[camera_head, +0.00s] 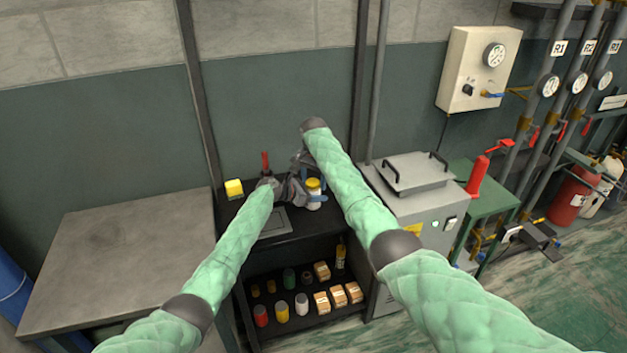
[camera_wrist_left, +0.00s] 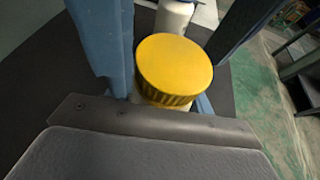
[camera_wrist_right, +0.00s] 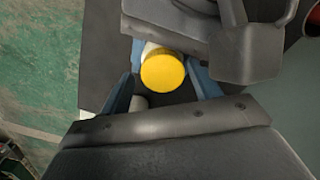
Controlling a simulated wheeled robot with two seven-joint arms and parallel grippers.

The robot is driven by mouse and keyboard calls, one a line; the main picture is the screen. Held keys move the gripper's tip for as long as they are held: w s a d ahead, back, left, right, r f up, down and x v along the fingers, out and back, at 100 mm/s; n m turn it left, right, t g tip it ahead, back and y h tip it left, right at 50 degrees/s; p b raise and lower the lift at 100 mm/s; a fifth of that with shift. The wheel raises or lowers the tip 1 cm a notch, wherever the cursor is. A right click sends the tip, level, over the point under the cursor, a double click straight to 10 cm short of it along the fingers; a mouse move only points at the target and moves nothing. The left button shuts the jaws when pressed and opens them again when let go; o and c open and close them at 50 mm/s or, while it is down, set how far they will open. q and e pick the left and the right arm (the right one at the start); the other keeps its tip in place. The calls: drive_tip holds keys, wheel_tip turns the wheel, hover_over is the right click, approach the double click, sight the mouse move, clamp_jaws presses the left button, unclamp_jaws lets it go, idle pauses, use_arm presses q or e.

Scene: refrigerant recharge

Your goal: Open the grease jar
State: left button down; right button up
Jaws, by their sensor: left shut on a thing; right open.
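The grease jar (camera_head: 314,196) is pale with a yellow lid (camera_head: 313,184) and stands upright on the black bench top. In the left wrist view the round yellow lid (camera_wrist_left: 174,68) sits on the jar, between the blue fingers. My left gripper (camera_head: 305,199) is shut on the jar from the left side. My right gripper (camera_head: 309,168) is above and behind the jar. In the right wrist view its blue fingers stand open on either side of the yellow lid (camera_wrist_right: 163,72), and part of my left gripper covers the view's upper right.
A second white container (camera_wrist_left: 174,16) stands close beyond the jar. The shelf below holds several bottles and small boxes (camera_head: 338,295). A grey machine (camera_head: 412,190) stands right of the bench.

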use_arm(q)
drive_tip(key=shift+d, duration=0.15)
use_arm(e)
drive_tip(key=shift+a, duration=0.15)
drive_tip(key=shift+a+r, duration=0.1)
drive_tip(key=shift+r, duration=2.3)
drive_tip(key=shift+c, duration=0.4)
wheel_tip(320, 180, up, 2)
drive_tip(key=shift+r+m, duration=0.2)
drive_tip(key=shift+m, duration=0.9)
drive_tip(key=shift+r+m, duration=0.2)
drive_tip(key=shift+m, duration=0.3)
drive_tip(key=shift+f, duration=3.8)
